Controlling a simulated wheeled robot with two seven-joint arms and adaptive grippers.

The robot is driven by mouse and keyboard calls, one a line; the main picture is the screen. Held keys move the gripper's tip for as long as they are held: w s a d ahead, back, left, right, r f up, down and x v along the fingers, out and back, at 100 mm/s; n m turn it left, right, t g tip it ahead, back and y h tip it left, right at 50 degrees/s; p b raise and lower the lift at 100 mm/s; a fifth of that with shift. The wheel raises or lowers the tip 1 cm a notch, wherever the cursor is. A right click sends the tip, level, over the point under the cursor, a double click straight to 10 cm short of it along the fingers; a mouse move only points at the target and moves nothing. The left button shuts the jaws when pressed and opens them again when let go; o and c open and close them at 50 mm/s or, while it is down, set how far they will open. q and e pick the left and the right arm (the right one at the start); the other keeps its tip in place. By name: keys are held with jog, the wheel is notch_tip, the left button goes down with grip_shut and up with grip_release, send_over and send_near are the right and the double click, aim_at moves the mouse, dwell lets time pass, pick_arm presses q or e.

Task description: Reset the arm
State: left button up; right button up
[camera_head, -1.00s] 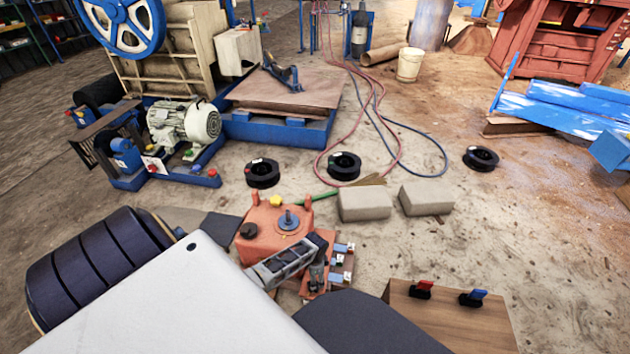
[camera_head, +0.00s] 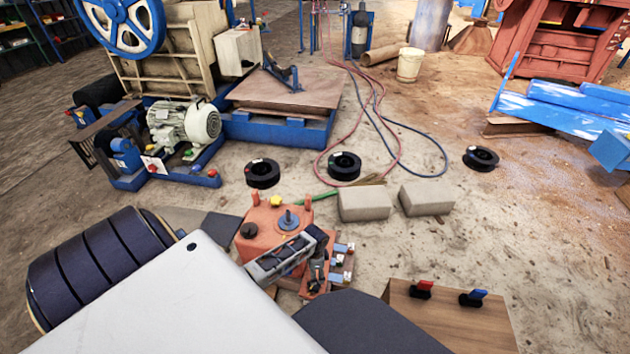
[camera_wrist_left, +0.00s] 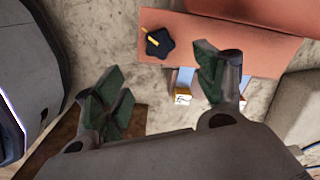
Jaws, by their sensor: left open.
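My left gripper (camera_head: 318,272) is in front of the orange pump-like unit (camera_head: 268,238), over its right front side. In the left wrist view, its two green-padded fingers (camera_wrist_left: 160,92) stand wide apart with nothing between them. Below them are bare floor, part of the orange unit (camera_wrist_left: 215,40) with a black star-shaped knob (camera_wrist_left: 159,42), and small blue-and-white pieces (camera_wrist_left: 184,88). My right gripper is not in view.
A wooden box (camera_head: 450,320) with a red and a blue switch stands at the lower right. Two grey blocks (camera_head: 365,203) and several black rings (camera_head: 344,166) lie on the floor. A blue-framed crusher with a motor (camera_head: 185,122) stands behind. Open floor lies to the right.

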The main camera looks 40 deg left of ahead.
pick_arm(q)
jog(key=shift+n, duration=0.3)
